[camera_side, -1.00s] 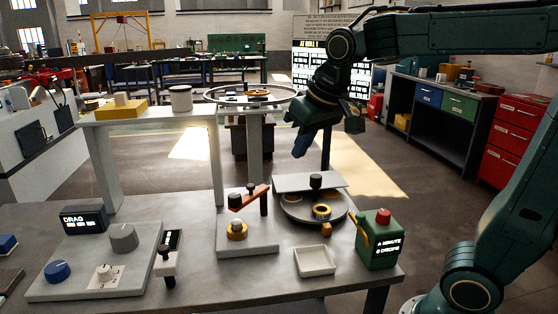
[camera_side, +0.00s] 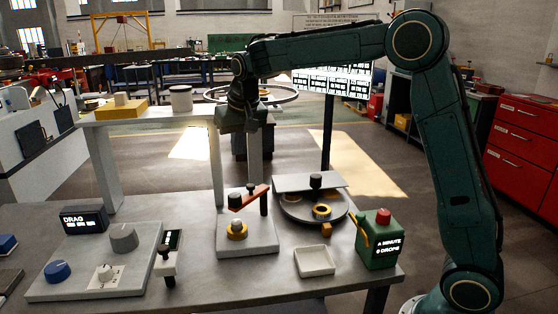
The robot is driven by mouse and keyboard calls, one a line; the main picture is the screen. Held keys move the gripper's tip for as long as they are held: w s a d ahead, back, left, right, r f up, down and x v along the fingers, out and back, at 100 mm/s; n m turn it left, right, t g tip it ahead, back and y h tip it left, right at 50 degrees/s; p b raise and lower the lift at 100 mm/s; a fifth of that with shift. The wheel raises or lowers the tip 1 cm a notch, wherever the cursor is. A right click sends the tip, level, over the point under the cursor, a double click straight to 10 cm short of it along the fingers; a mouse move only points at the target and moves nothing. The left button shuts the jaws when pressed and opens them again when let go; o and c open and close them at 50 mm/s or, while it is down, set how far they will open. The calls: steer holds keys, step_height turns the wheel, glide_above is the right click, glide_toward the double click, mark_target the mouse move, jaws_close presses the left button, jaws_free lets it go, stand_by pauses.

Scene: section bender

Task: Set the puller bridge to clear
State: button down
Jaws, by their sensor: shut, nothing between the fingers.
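A red-orange bar (camera_side: 256,194), which looks like the puller bridge, spans from a dark post to a black knob (camera_side: 235,199). It sits above a yellow ring piece (camera_side: 237,230) on a grey block (camera_side: 262,244). From this view I cannot tell its exact setting. My gripper (camera_side: 246,135) is shut and empty, high above and behind the bar in the picture, apart from it. Its fingertips are small and hard to make out against the grey post behind.
A round dark turntable (camera_side: 296,209) with a grey plate (camera_side: 291,183) and yellow ring stands right of the bar. A dial panel (camera_side: 75,284) lies left.

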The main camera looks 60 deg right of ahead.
mark_target(250, 193)
steer(key=shift+m, duration=0.3)
steer(key=shift+w+d+f, duration=0.15)
steer(key=shift+w+f, duration=0.6)
steer(key=shift+w, duration=0.3)
steer(key=shift+w+d+f, duration=0.1)
steer(key=shift+w+f, duration=0.65)
steer(key=shift+w, duration=0.3)
step_height(250, 193, down, 10)
steer(key=shift+s+a+r, duration=0.15)
steer(key=shift+s+r, duration=0.05)
steer(key=shift+s, duration=0.1)
steer(key=shift+s, duration=0.2)
